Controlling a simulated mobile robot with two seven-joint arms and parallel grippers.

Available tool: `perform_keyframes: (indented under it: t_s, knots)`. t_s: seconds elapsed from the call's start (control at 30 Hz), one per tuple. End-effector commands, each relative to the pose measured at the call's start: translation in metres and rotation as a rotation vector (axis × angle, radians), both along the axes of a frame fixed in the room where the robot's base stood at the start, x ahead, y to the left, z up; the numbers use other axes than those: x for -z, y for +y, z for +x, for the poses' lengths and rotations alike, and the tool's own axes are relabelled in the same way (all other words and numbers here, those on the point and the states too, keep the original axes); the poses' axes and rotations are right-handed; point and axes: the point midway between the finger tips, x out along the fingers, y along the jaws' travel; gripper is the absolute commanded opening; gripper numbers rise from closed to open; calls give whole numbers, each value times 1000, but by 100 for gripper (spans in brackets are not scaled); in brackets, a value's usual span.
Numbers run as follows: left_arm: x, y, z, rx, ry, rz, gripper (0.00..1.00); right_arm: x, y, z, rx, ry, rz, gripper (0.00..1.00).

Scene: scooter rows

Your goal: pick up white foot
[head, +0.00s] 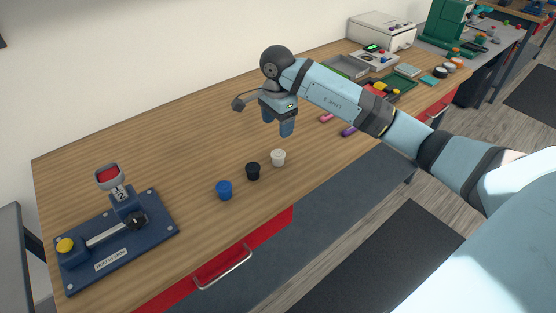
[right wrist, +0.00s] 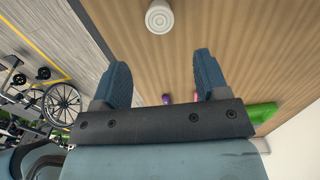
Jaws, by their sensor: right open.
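The white foot (head: 278,157) is a small white cylinder standing on the wooden table, at the right end of a short row with a black foot (head: 253,171) and a blue foot (head: 224,190). It also shows near the top of the right wrist view (right wrist: 159,16), beyond the fingertips and roughly between them. My right gripper (head: 277,128) is open and empty, pointing down above the table a little behind the white foot; its fingers (right wrist: 162,75) are spread apart in the wrist view. My left gripper is not in view.
A blue fixture with a lever (head: 128,235) stands at the table's left end. The table's middle left is clear.

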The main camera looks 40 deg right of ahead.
Motion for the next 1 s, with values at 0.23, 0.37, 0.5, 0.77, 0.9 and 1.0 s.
perform_keyframes:
  t_s: [0.23, 0.37, 0.5, 0.77, 0.9, 1.0]
  knots:
    - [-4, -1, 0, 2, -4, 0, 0, 50, 1, -1, 0, 4, 6, 68]
    - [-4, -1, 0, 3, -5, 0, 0, 62, 1, -1, 1, 1, 5, 68]
    - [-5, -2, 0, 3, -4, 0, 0, 72, 2, -1, 0, 2, 7, 68]
    - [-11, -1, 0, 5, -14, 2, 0, 109, 0, -1, 1, 3, 8, 68]
    - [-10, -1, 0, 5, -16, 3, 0, 118, -1, -1, 1, 1, 6, 68]
    - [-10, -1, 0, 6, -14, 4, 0, 118, -1, -1, 1, 0, 5, 68]
